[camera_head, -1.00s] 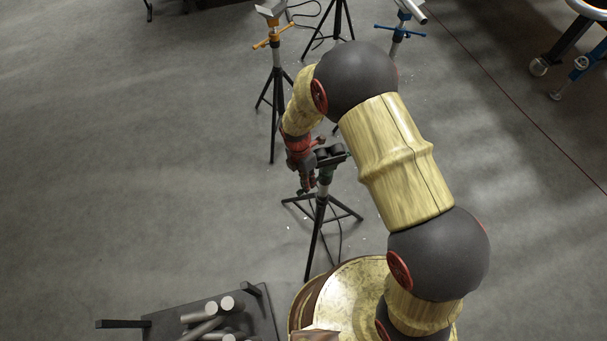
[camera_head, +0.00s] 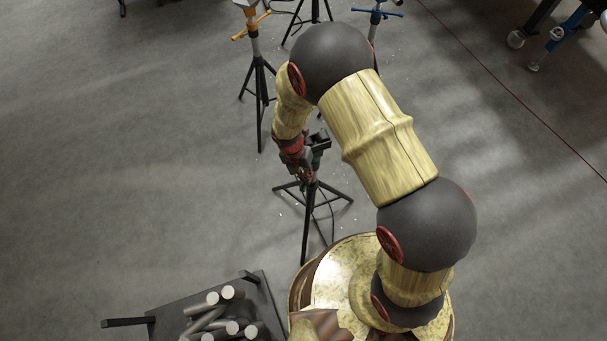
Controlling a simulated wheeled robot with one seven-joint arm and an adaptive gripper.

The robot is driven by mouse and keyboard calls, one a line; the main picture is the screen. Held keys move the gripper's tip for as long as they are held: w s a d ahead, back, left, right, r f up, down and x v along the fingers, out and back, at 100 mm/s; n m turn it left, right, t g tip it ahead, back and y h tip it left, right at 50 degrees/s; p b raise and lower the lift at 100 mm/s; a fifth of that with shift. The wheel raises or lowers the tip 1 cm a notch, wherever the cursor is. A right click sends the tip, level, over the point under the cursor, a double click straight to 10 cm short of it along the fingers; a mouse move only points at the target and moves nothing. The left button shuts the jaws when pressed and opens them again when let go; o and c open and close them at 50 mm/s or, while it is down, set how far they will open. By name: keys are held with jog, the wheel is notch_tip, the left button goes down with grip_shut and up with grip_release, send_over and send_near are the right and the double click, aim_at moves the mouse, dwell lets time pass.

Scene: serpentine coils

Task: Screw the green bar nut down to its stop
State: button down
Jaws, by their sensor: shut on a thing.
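My gripper (camera_head: 300,165), red and dark, reaches down at the head of the nearest black tripod stand (camera_head: 309,207). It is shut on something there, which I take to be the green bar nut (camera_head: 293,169). Only a small greenish patch of the nut shows beside the fingers. The dark clamp head (camera_head: 320,139) of the stand shows just right of my gripper. The stand is upright with its legs spread on the floor. The nut's height on its thread and its stop cannot be made out.
A stand with an orange bar nut (camera_head: 251,26) is behind to the left, and one with a blue bar nut (camera_head: 377,13) is behind to the right. A dark cart (camera_head: 170,317) with several grey cylinders stands at the front left. The floor on the left is clear.

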jog(key=shift+w, duration=0.1)
jog(key=c, duration=1.9)
grip_release()
jog(key=r, duration=0.4)
jog(key=a+r, duration=0.1)
jog(key=r, duration=0.3)
jog(key=a+r, duration=0.1)
jog(key=r, duration=0.2)
jog(key=shift+w+r, duration=0.4)
jog(key=shift+a, duration=0.1)
jog(key=shift+c, duration=0.4)
